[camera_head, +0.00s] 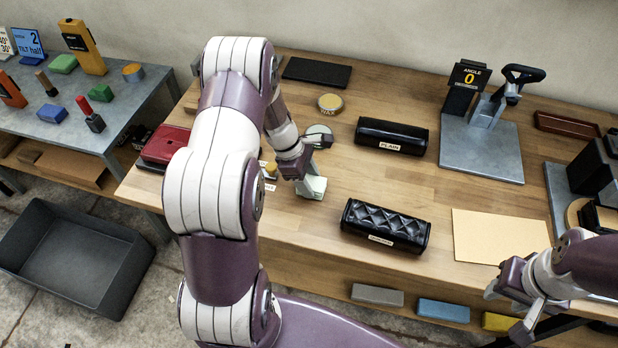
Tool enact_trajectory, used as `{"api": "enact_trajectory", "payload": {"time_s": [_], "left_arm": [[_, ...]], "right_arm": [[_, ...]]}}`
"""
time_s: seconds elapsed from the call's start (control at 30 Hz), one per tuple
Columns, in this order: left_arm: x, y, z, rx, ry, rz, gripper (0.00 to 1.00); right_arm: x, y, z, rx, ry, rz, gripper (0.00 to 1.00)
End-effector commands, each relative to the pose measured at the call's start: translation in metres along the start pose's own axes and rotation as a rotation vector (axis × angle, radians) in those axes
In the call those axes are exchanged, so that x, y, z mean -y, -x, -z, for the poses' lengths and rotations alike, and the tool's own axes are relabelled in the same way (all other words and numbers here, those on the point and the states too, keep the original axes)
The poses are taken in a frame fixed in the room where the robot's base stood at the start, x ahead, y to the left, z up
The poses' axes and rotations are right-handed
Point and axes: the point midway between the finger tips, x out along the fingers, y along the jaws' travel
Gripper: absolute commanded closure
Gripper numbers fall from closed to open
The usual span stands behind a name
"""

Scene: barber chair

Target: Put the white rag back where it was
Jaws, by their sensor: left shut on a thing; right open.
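My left gripper (310,162) is over the left part of the wooden bench. It is shut on a small pale thing, which seems to be the white rag (313,188), just below its fingers. The arm and fingers hide part of it, and I cannot tell whether it touches the bench top. My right gripper (512,308) is open and empty at the lower right, near the front edge of the bench.
A quilted black headrest (385,227) and a plain black one (391,136) lie on the wooden bench (330,225). A tan sheet (497,236) lies at the right. An angle stand (481,150) is behind. A red case (162,146) is left, a grey bin (75,255) on the floor.

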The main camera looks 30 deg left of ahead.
Motion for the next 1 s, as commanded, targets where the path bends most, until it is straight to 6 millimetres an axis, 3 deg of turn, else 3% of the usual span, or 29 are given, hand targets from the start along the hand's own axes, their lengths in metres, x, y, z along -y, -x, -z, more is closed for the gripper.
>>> {"api": "enact_trajectory", "payload": {"time_s": [0.1,0.13,0.2,0.57,1.0], "left_arm": [[0.000,-0.003,0.001,0.000,0.000,0.000,0.76],[0.000,-0.003,0.001,0.000,0.000,0.000,0.45],[0.000,-0.002,0.001,0.000,0.000,0.000,0.22],[-0.001,0.005,-0.001,0.000,0.000,-0.002,0.22],[-0.001,0.106,0.000,0.000,0.000,-0.003,0.22]], "right_arm": [[0.000,-0.002,0.000,0.000,0.000,0.000,0.57],[0.000,-0.002,0.000,0.000,0.000,0.000,0.57],[0.000,-0.002,0.000,0.000,0.000,0.000,0.57],[0.000,0.000,0.000,0.000,0.000,0.000,0.57],[0.000,-0.007,-0.001,0.000,0.000,0.000,0.57]]}}
